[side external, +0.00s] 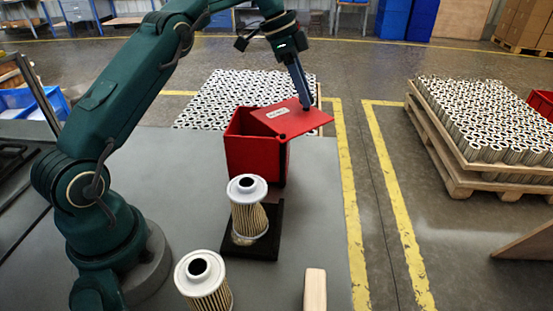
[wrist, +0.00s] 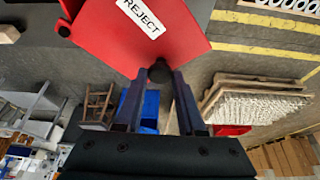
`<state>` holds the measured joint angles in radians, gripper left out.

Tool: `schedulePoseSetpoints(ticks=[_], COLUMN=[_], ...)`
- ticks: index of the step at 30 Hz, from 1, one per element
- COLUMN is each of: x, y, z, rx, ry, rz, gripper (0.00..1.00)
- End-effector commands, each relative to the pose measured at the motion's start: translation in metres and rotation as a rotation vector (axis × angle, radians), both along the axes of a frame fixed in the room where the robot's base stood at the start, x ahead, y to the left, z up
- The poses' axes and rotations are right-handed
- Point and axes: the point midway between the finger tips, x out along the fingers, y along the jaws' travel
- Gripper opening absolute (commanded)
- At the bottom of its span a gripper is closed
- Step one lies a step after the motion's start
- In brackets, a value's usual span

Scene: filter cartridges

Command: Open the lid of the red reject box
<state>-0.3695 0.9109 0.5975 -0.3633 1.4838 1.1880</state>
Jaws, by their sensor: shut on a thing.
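The red reject box (side external: 252,155) stands on the grey table, and part of its dark inside shows at the top left. Its red lid (side external: 300,119) is tilted open and juts out to the right past the box. The lid also fills the top of the wrist view (wrist: 110,35), with a white REJECT label (wrist: 141,17). My gripper (side external: 306,104) is at the lid's outer part. In the wrist view my gripper (wrist: 160,76) is shut on the lid's black knob (wrist: 160,70), one finger on each side.
A filter cartridge (side external: 248,210) stands upright on a black stand (side external: 266,244) before the box. Another cartridge (side external: 203,281) and a pale wooden block (side external: 315,290) are at the front. Pallets of cartridges stand on the floor beyond, one at the right (side external: 455,178).

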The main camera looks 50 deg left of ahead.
Motion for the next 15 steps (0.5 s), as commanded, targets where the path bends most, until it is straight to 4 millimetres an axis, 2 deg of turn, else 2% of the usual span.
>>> schedulePoseSetpoints(ticks=[8,9,10,11,15], x=[-0.0002,-0.0002,-0.0002,-0.0002,-0.0001], y=[-0.0005,-0.0005,-0.0005,-0.0004,-0.0001], z=[0.0003,0.0003,0.0003,0.0003,0.0002], rx=[-0.002,-0.002,-0.002,-0.002,-0.001], ry=[0.001,0.001,0.001,0.0,0.001], rz=[-0.001,0.0,0.0,0.001,0.001], gripper=[0.0,0.54,0.65,0.68,0.68])
